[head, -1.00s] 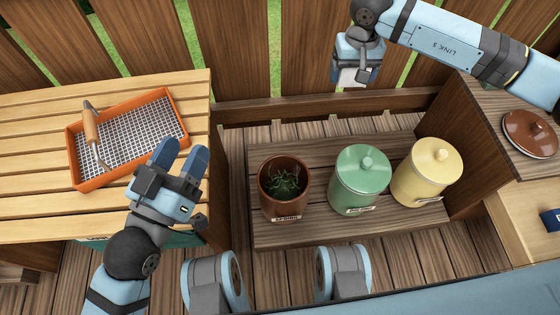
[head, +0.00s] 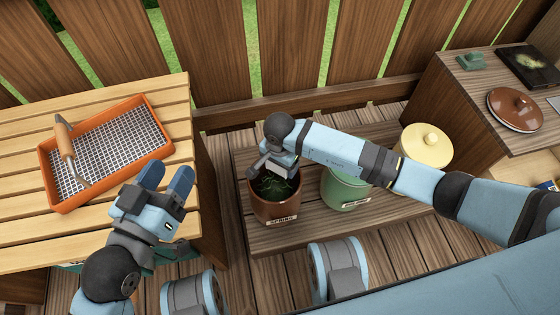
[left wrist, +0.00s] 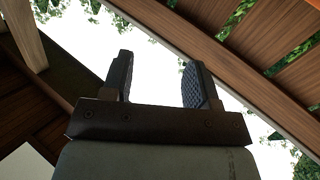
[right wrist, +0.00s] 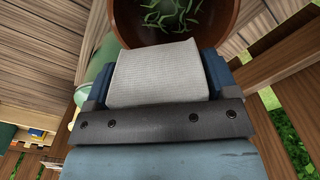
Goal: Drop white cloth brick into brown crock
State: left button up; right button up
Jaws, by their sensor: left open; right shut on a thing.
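The white cloth brick (right wrist: 158,75) is gripped between the fingers of my right gripper (right wrist: 158,85) in the right wrist view. In the head view my right gripper (head: 278,168) is over the back part of the brown crock (head: 272,205), and the brick is mostly hidden there. The crock is open at the top, with green strands inside. Its opening also shows just beyond the brick in the right wrist view (right wrist: 225,40). My left gripper (head: 165,182) is open and empty beside the slatted table; its spread fingers also show in the left wrist view (left wrist: 160,85).
A green lidded canister (head: 345,190) stands right of the crock, partly behind my right arm. A cream lidded canister (head: 426,148) stands further right. An orange mesh tray (head: 110,150) with a trowel (head: 66,145) lies on the slatted table (head: 20,245). A brown lid (head: 515,108) rests at right.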

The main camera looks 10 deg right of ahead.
aim_at(280, 172)
notch_tip(280, 172, down, 4)
jog(key=shift+r+b, duration=0.2)
jog(key=shift+b, duration=0.9)
jog(key=shift+f+b, duration=0.4)
jog(key=shift+f, duration=0.15)
pick_arm(q)
jog(key=f, duration=0.1)
jog(key=w+f+m, duration=0.1)
jog(key=shift+a+f, duration=0.15)
jog(key=shift+f, duration=0.2)
pick_arm(e)
jog(key=o, duration=0.8)
jog(key=shift+o, duration=0.2)
notch_tip(280, 172, up, 7)
jog(key=p, duration=0.3)
jog(key=shift+r, duration=0.1)
notch_tip(280, 172, up, 7)
jog(key=shift+f+p, duration=0.15)
jog(key=shift+p, duration=1.05)
pick_arm(q)
jog(key=shift+n+t, duration=0.6)
jog(key=r, duration=0.2)
jog(key=s+r, duration=0.1)
jog(key=r, duration=0.2)
jog(key=shift+r, duration=0.15)
